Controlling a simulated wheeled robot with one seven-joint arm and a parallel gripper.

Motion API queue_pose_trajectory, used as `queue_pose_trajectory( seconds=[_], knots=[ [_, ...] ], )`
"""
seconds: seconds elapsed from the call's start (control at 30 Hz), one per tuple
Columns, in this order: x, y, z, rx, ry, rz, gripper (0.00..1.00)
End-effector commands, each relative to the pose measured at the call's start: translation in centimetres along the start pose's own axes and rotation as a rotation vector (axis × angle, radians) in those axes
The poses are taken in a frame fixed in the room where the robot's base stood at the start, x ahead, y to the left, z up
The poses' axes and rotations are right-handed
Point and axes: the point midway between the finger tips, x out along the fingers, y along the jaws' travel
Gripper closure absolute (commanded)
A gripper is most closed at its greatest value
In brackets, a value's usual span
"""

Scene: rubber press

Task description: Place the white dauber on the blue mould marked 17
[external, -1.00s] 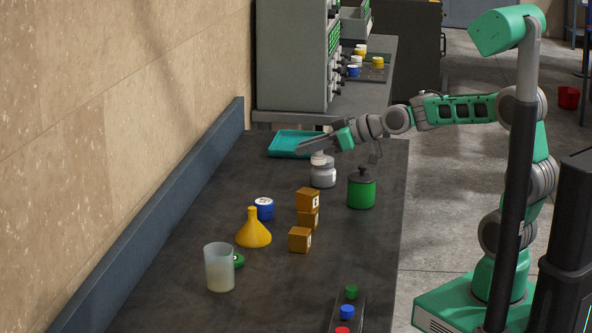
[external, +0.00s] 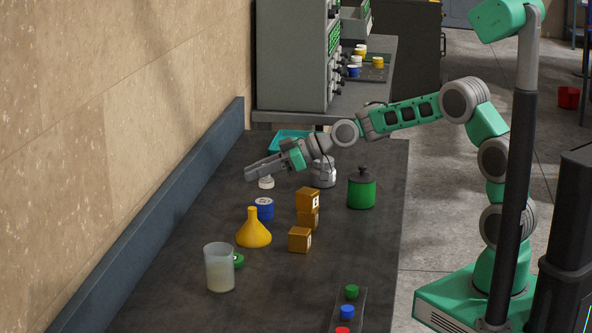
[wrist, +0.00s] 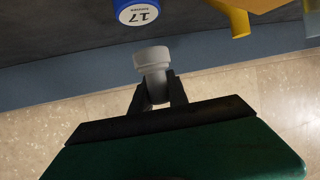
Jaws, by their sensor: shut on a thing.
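The blue mould marked 17 (external: 264,209) sits on the dark bench, with a white top label; its label also shows at the top of the wrist view (wrist: 137,13). My gripper (external: 264,174) is shut on the white dauber (external: 266,183) and holds it above the bench, behind the mould in the external view. In the wrist view the dauber (wrist: 152,58) stands out from between the two dark fingers of my gripper (wrist: 158,92), apart from the mould.
A yellow funnel (external: 253,234) stands close to the mould, with several orange blocks (external: 307,199) to its right. A grey jar (external: 323,177) and a green lidded pot (external: 361,190) stand farther right. A cloudy beaker (external: 219,268) is nearer. A blue-grey ledge (external: 190,165) runs along the wall.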

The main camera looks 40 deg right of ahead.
Motion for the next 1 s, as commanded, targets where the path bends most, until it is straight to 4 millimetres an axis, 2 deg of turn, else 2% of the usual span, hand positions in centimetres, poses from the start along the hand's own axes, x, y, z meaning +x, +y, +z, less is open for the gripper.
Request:
queue_pose_trajectory(
  seconds=[0.13, 0.3, 0.67, 0.7, 0.93, 1.0],
  knots=[
    [1.3, 0.5, 0.8, 0.0, 0.001, 0.0, 1.0],
    [2.3, 0.5, 3.3, 0.002, 0.0, 0.0, 1.0],
    [2.6, 0.5, 3.9, -0.001, 0.002, 0.001, 1.0],
    [2.5, 0.5, 3.8, -0.001, 0.002, 0.001, 0.78],
    [2.5, 0.5, 3.8, -0.001, 0.002, 0.001, 0.6],
    [2.5, 0.5, 3.8, -0.001, 0.002, 0.001, 0.58]
  ],
)
